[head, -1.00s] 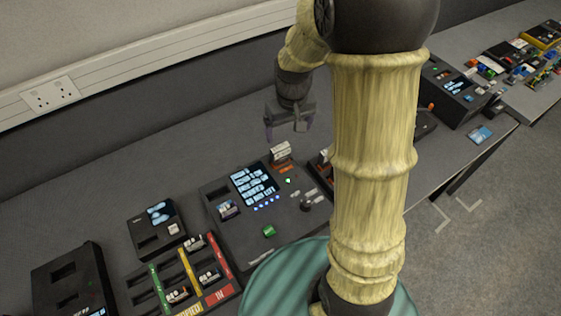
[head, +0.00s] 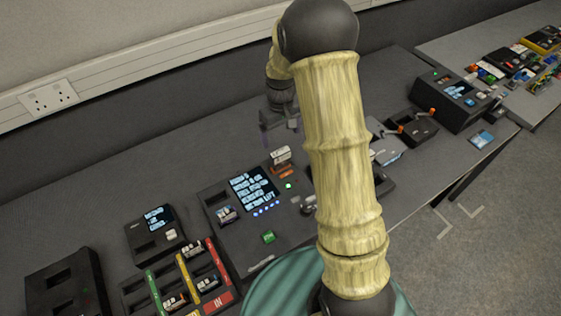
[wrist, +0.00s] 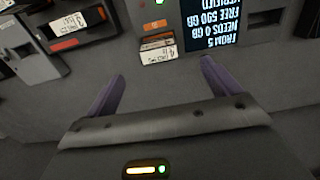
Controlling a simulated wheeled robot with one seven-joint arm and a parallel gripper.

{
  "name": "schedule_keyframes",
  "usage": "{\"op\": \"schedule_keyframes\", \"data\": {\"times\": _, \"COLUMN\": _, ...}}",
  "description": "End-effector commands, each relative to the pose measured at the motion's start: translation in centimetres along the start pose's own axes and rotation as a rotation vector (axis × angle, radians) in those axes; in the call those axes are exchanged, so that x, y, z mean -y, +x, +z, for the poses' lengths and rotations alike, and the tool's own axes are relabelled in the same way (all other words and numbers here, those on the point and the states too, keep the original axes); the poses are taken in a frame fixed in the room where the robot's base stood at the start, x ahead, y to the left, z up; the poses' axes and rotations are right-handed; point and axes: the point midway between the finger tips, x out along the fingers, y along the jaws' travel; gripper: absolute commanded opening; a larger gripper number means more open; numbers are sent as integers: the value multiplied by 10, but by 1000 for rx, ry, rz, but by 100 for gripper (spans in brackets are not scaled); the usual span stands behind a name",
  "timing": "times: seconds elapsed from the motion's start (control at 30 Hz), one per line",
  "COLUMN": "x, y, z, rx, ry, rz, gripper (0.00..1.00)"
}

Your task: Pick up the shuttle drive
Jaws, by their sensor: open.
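A small drive with a white label and orange parts (head: 281,156) stands at the back right of the black console (head: 213,181). It looks like the shuttle drive, but its label is too small to read for certain. In the wrist view the same white-labelled drive (wrist: 158,49) lies beyond and between my fingertips, near the lit screen. My gripper (head: 280,130) hangs just behind the drive, apart from it. In the wrist view my gripper (wrist: 163,76) shows two purple fingers spread wide, with nothing between them.
A rack with green, yellow and red strips (head: 219,268) holds several small drives at the front left. A small screen box (head: 139,236) stands behind it. Boxes with orange levers (head: 411,127) stand to the right. The bench behind the console is clear.

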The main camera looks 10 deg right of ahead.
Motion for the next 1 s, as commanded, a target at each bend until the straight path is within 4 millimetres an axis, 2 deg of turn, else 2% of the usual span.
{"op": "schedule_keyframes", "data": {"times": 0.3, "x": 0, "y": 55, "z": 1, "rx": 4, "ry": 1, "rz": -1, "gripper": 89}}
{"op": "schedule_keyframes", "data": {"times": 0.5, "x": 0, "y": 80, "z": 0, "rx": 1, "ry": 1, "rz": 0, "gripper": 89}}
{"op": "schedule_keyframes", "data": {"times": 1.0, "x": -1, "y": 89, "z": -2, "rx": 0, "ry": 1, "rz": 0, "gripper": 89}}
